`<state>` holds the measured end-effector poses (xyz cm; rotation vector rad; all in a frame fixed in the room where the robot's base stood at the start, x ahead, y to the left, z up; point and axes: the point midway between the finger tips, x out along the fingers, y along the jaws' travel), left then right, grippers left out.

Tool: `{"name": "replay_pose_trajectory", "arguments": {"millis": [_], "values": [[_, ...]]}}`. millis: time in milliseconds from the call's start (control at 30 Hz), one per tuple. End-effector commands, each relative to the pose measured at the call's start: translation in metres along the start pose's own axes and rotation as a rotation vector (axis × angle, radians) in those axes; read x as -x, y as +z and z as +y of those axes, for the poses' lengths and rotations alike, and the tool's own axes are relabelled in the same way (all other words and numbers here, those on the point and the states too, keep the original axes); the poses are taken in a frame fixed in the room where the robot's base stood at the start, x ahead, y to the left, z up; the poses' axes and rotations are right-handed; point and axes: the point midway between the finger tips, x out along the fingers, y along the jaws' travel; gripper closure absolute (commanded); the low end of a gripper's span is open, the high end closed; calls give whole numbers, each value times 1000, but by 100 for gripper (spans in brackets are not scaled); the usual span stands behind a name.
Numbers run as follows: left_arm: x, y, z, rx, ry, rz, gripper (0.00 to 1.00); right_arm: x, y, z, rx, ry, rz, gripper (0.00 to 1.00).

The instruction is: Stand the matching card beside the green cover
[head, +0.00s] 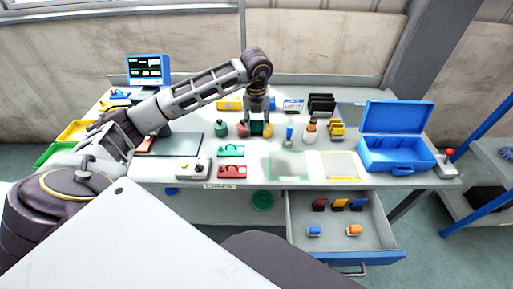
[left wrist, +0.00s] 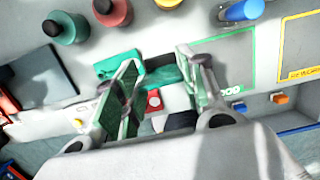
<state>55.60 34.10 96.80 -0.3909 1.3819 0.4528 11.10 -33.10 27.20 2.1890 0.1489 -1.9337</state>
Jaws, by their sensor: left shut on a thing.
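My left gripper (head: 257,117) is shut on a dark green card (head: 256,128), held upright-looking above the table near the bottles. In the left wrist view the gripper (left wrist: 164,78) shows the dark card (left wrist: 166,75) between its fingertips; much of the card is hidden. The green cover (head: 231,150) lies flat on the table, nearer the front edge and left of the gripper. In the left wrist view the green cover (left wrist: 118,66) is partly hidden behind the left finger. The card is apart from the cover in the head view. My right gripper is not in view.
A red cover (head: 232,171) lies in front of the green one. Outlined mats (head: 288,166) lie to the right. An open drawer (head: 335,238) holds coloured cards. A blue toolbox (head: 395,153) stands open at right.

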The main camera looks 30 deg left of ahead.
Motion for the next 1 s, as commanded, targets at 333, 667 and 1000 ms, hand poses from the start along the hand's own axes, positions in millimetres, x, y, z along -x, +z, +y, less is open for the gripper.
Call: {"name": "replay_pose_trajectory", "arguments": {"millis": [333,667,1000], "values": [[-42,-7,1,0,2,2,95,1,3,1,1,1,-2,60],[-58,-9,0,1,0,0,95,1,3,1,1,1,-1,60],[-65,-10,0,1,1,1,95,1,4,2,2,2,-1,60]]}}
